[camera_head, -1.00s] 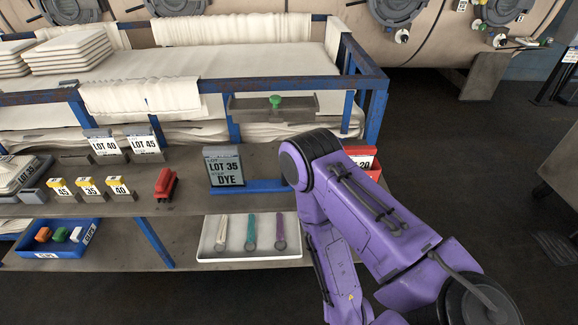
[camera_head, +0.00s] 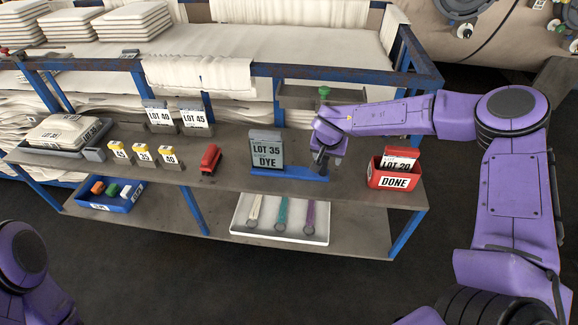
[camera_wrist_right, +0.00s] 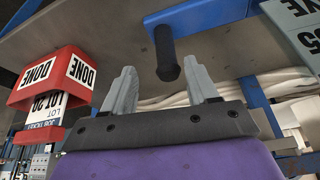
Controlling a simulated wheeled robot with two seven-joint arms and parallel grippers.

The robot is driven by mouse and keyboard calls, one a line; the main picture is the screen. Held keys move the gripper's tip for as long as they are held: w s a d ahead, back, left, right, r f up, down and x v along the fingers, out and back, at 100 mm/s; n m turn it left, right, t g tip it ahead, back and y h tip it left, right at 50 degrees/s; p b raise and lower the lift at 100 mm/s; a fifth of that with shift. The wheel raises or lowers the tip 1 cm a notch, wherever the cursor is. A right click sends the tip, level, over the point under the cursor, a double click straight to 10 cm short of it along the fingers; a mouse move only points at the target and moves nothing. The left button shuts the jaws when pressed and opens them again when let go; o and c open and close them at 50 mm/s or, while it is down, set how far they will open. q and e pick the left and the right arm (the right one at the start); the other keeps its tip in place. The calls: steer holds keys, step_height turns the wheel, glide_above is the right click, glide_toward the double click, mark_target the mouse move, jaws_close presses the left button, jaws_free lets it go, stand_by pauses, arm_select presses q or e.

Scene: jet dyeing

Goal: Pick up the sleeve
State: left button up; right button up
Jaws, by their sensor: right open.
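The grey sleeve (camera_head: 266,151) marked LOT 35 DYE stands upright on the shelf, on a blue base (camera_head: 292,173) that reaches right. In the right wrist view, upside down, a corner of the sleeve (camera_wrist_right: 300,28) and the blue base (camera_wrist_right: 205,14) show. A dark post (camera_wrist_right: 167,55) stands on that base. My right gripper (camera_head: 322,168) is over the right end of the base, pointing down. Its fingers (camera_wrist_right: 163,88) are open and empty, the post lined up between them beyond the tips. Whether they touch it I cannot tell. My left gripper is out of view.
A red DONE box (camera_head: 393,181) holding a LOT 20 card is right of my right gripper. A red object (camera_head: 210,159) and yellow-topped blocks (camera_head: 143,153) stand left. A green knob (camera_head: 324,92) is behind. A white tray (camera_head: 281,238) sits on the lower shelf.

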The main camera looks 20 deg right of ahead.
mark_target(324, 163)
steer(key=x, duration=0.3)
steer(key=w+p+x, duration=0.1)
steer(key=x, duration=0.3)
steer(key=shift+a, duration=0.2)
steer(key=c, duration=1.1)
